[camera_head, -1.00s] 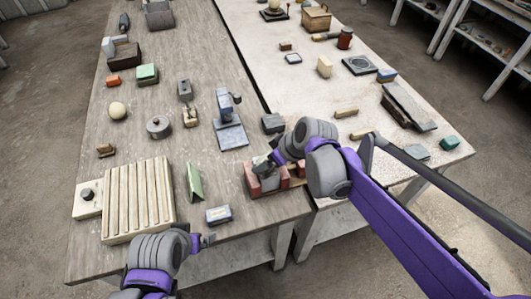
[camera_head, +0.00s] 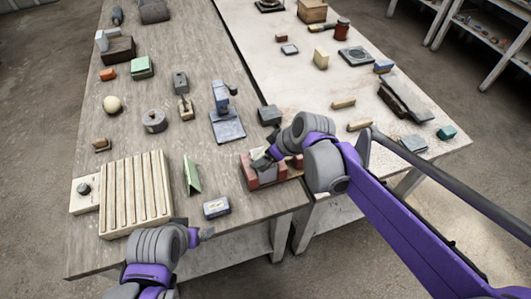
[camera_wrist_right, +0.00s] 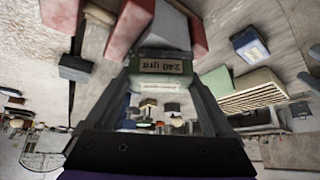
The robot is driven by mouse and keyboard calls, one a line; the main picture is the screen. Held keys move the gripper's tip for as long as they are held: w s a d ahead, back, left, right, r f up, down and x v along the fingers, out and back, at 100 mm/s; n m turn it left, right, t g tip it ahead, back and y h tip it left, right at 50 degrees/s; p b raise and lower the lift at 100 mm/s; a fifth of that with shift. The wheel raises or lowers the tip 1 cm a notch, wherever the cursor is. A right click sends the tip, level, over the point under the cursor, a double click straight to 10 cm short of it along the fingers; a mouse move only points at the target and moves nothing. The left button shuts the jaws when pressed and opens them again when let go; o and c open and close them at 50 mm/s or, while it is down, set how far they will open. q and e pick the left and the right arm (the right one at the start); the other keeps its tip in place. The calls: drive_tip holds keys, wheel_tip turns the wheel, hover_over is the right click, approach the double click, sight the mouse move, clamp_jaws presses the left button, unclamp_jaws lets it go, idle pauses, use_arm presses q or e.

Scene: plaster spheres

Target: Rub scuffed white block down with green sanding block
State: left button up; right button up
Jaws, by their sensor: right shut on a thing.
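My right gripper (camera_head: 262,160) is shut on the green sanding block, low over a fixture with red jaws (camera_head: 251,174) near the table's front edge. In the right wrist view the sanding block (camera_wrist_right: 160,68) sits between the fingers, its label reading "240 grit" upside down. A pale grey-white surface (camera_wrist_right: 168,28) shows between the red jaws beyond it, probably the scuffed white block. In the head view my gripper mostly hides it. I cannot tell whether the blocks touch. My left gripper (camera_head: 206,234) is low at the front; its fingers are too small to judge.
A ribbed cream tray (camera_head: 135,200), a green prism (camera_head: 192,175) and a blue-and-white box (camera_head: 216,208) lie left of the fixture. A grey-blue stand (camera_head: 227,127) and a dark grey block (camera_head: 270,115) are behind it. The pale table at right has clear room mid-surface.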

drive_tip(key=shift+f, duration=0.2)
drive_tip(key=shift+w+d+r, duration=0.1)
drive_tip(key=shift+w+d, duration=0.2)
drive_tip(key=shift+w, duration=0.1)
drive_tip(key=shift+w+d, duration=0.35)
drive_tip(key=shift+w, duration=0.05)
drive_tip(key=shift+s+a, duration=0.7)
drive_tip(key=shift+s, duration=0.15)
drive_tip(key=shift+s+a+f, duration=0.2)
drive_tip(key=shift+s+a, duration=0.45)
drive_tip(key=shift+s, duration=0.2)
drive_tip(key=shift+w+d, duration=0.4)
drive_tip(key=shift+w, duration=0.05)
drive_tip(key=shift+w+d+r, duration=0.15)
drive_tip(key=shift+w+d, duration=0.85)
drive_tip(key=shift+w, duration=0.3)
